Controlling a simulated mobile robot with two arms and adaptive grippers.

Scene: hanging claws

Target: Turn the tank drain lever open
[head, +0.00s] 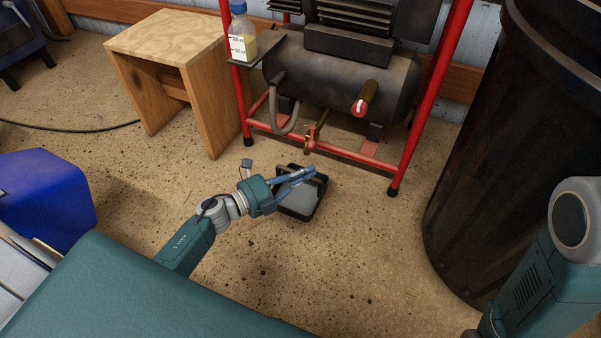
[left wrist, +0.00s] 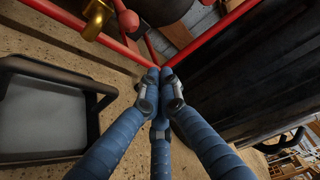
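The brass tank drain valve with its lever (head: 311,138) hangs under the dark compressor tank (head: 345,75), near the lower red frame bar. Brass parts of it show at the top left of the left wrist view (left wrist: 97,20). My left gripper (head: 310,172) is just in front of and below the valve, apart from it. Its blue fingers meet at their tips in the left wrist view (left wrist: 158,80), with nothing seen between them. My right gripper is out of view; only part of my right arm shows at the lower right.
A black tray with a grey inside (head: 300,203) lies on the floor under my left gripper. Red frame legs (head: 428,95) stand around the tank. A dark bin (head: 500,150) is at right, a wooden stool (head: 165,45) at left.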

